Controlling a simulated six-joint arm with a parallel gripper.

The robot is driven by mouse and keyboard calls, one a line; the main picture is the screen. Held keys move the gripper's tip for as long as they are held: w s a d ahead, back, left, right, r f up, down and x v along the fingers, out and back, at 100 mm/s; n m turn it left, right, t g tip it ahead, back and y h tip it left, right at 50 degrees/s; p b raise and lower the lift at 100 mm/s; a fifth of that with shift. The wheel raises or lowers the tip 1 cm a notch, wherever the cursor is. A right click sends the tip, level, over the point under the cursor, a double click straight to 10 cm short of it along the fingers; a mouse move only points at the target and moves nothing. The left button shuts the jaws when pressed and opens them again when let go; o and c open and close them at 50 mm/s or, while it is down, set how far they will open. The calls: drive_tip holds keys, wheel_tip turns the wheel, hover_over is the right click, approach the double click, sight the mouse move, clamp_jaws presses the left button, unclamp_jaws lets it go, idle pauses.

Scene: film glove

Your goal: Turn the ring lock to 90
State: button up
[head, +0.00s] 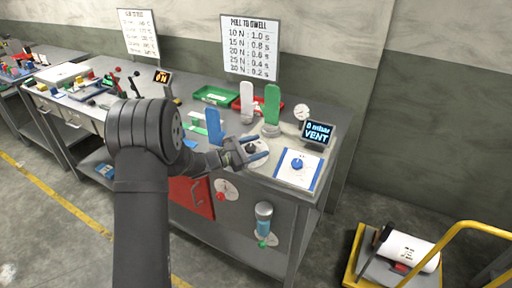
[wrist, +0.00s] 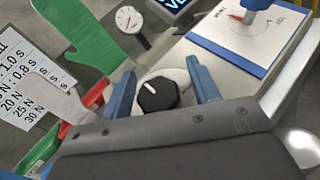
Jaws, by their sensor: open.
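A black round knob (wrist: 158,93) with a white pointer line sits on a pale round plate (wrist: 178,76) on the bench top. It is the turnable part nearest my gripper; no lettering shows to confirm it is the ring lock. My gripper (wrist: 162,76) is open, its two blue fingers on either side of the knob, with gaps visible in the wrist view. In the head view my gripper (head: 257,149) is low over the bench's front edge, with the knob (head: 251,148) between its fingers. The knob's scale marks are not readable.
A blue knob (head: 297,163) on a blue-edged white plate stands to the right. Behind are a display reading "0 mbar VENT" (head: 317,132), a gauge (head: 301,112), and green (head: 271,106), white (head: 247,102) and blue (head: 214,127) upright hand-shaped forms. Green and red trays lie farther back.

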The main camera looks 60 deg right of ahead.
drive_tip(key=c, duration=1)
drive_tip(key=shift+o, duration=0.2)
drive_tip(key=shift+m+y, duration=0.3)
drive_tip(key=m+g+y, duration=0.1)
drive_tip(key=m+y, duration=0.1)
drive_tip(key=m+g+y, duration=0.1)
drive_tip(key=m+y, duration=0.1)
drive_tip(key=m, duration=0.1)
drive_tip(key=shift+s+a+f+g+y, duration=0.1)
drive_tip(key=shift+s+a+g+y, duration=0.1)
drive_tip(key=shift+g+y, duration=0.15)
drive_tip(key=shift+s+a+f+m+g+y, duration=0.1)
drive_tip(key=shift+a+m+g+y, duration=0.1)
drive_tip(key=shift+m+y, duration=0.95)
drive_tip(key=shift+s+a+f+m+g+y, duration=0.1)
drive_tip(key=shift+a+m+g+y, duration=0.05)
drive_tip(key=shift+m+y, duration=1)
drive_tip(key=shift+y, duration=0.25)
drive_tip(key=o, duration=1)
drive_tip(key=shift+c, duration=0.2)
